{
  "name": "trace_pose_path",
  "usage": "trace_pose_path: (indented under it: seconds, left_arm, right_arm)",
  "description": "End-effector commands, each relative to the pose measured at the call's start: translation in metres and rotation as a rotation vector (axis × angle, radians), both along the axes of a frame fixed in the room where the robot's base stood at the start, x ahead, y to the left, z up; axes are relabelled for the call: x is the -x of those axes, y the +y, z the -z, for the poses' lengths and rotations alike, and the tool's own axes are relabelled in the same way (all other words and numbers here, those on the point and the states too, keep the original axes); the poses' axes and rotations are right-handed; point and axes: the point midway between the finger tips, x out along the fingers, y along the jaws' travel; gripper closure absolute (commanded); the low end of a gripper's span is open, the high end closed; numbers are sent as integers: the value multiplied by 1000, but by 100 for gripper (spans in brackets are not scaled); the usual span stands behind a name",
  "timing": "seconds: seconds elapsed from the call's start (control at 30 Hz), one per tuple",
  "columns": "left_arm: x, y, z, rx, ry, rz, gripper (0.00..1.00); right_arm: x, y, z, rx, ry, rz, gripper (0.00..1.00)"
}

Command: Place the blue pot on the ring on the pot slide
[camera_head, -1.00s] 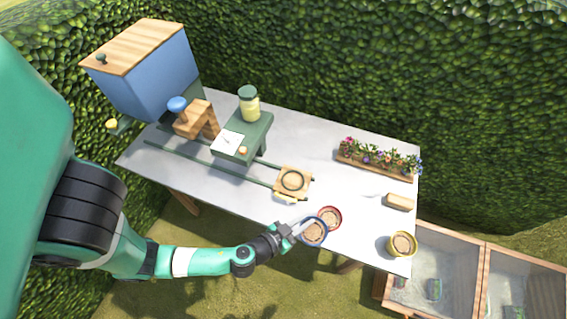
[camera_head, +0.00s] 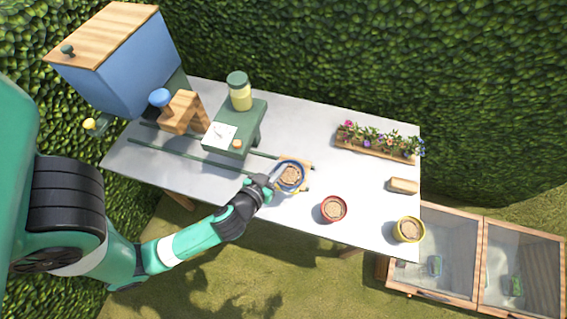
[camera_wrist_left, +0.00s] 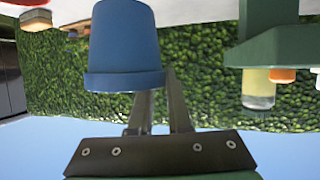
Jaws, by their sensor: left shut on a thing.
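The blue pot (camera_head: 291,177), filled with brown soil, is held at its rim by my left gripper (camera_head: 272,181). In the head view it covers most of the wooden pot slide (camera_head: 303,162), and the slide's ring is hidden behind it. I cannot tell whether the pot touches the slide. The left wrist view shows the blue pot (camera_wrist_left: 124,45) upside down in the picture, close against the gripper fingers (camera_wrist_left: 158,108). Two green rails (camera_head: 180,160) run from the slide to the left. My right gripper is not in view.
A red pot (camera_head: 334,208) and a yellow pot (camera_head: 408,229) stand on the grey table at the front right. A flower planter (camera_head: 378,147) and a wooden block (camera_head: 404,186) lie behind them. A green stand (camera_head: 246,137) with a jar (camera_head: 239,91) is behind the slide.

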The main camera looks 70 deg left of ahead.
Motion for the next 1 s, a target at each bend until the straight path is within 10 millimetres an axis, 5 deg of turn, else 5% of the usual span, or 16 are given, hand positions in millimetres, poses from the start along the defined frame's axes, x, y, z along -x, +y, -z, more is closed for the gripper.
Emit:
trace_pose_path:
  seconds: [0.17,0.4,1.0]
  left_arm:
    - [-21,42,13,0,-5,-10,100]
    - [-40,77,63,-2,-5,-2,100]
    - [-47,87,108,-2,-5,2,100]
  right_arm:
    - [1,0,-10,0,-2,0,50]
    - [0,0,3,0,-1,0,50]
    - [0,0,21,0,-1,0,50]
